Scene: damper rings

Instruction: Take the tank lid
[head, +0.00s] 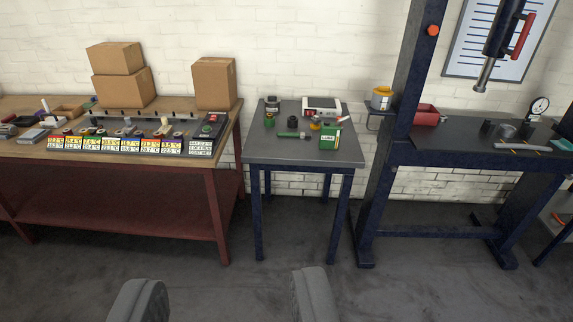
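No thing in the head view can be told for certain as the tank lid; the items are small and far off. A small grey table (262,150) stands in the middle. On it are a dark jar (272,105), a low dark round piece (269,122), a green-ended rod-like piece (291,134) and a green box (330,137). A yellow pot (381,99) sits on a small shelf to the right. My gripper (227,288) shows as two grey fingers at the bottom edge. They are wide apart with only floor between them, well short of the tables.
A red-legged workbench (120,208) at left carries cardboard boxes (118,75) and a row of temperature labels (130,146). A white scale-like device (322,106) is on the small table. A dark blue press frame (398,130) stands at right. The grey floor (290,245) in front is clear.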

